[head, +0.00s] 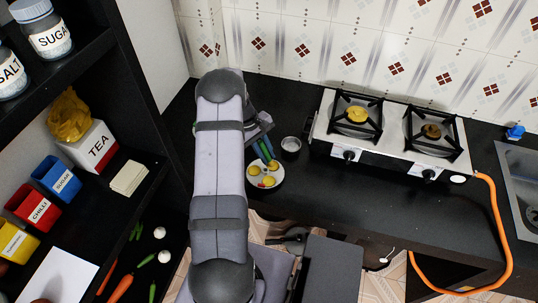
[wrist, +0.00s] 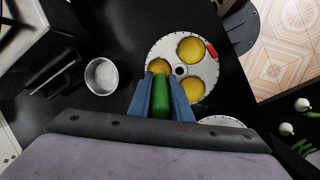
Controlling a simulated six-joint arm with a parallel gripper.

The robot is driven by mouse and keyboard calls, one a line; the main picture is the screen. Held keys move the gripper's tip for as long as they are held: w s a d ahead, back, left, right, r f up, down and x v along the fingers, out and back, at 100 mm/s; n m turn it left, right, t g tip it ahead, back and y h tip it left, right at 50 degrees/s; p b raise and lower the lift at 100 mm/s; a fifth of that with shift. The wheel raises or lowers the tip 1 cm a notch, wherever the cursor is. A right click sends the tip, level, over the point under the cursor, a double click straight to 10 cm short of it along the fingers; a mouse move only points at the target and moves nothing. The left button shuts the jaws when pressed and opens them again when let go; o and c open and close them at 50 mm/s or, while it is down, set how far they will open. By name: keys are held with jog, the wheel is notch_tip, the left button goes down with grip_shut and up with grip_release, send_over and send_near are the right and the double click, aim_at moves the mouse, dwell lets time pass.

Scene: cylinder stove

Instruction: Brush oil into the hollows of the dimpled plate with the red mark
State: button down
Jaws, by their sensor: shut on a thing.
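The dimpled plate (wrist: 208,68) is pale and round, with a red mark (wrist: 211,49) on its rim. Its visible hollows look yellow. In the head view the plate (head: 279,177) lies on the dark counter beside my arm. My gripper (wrist: 160,88) has blue fingers shut on the green handle of the brush (wrist: 161,103). The brush points at the left hollow (wrist: 158,66). Its tip is hard to make out, and I cannot tell whether it touches. In the head view my gripper (head: 263,150) is over the plate's far side.
A small metal cup (head: 291,145) stands right of the plate; the wrist view also shows it (wrist: 101,76). Part of another pale disc (wrist: 222,121) shows below the plate. A two-burner stove (head: 390,135) stands further right. Shelves (head: 85,60) rise at left.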

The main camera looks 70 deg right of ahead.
jog(key=shift+s, duration=0.15)
jog(key=shift+s, duration=0.3)
jog(key=shift+r, duration=0.15)
dwell(0.4)
jog(key=shift+r+p, duration=1.75)
jog(key=shift+r, duration=0.65)
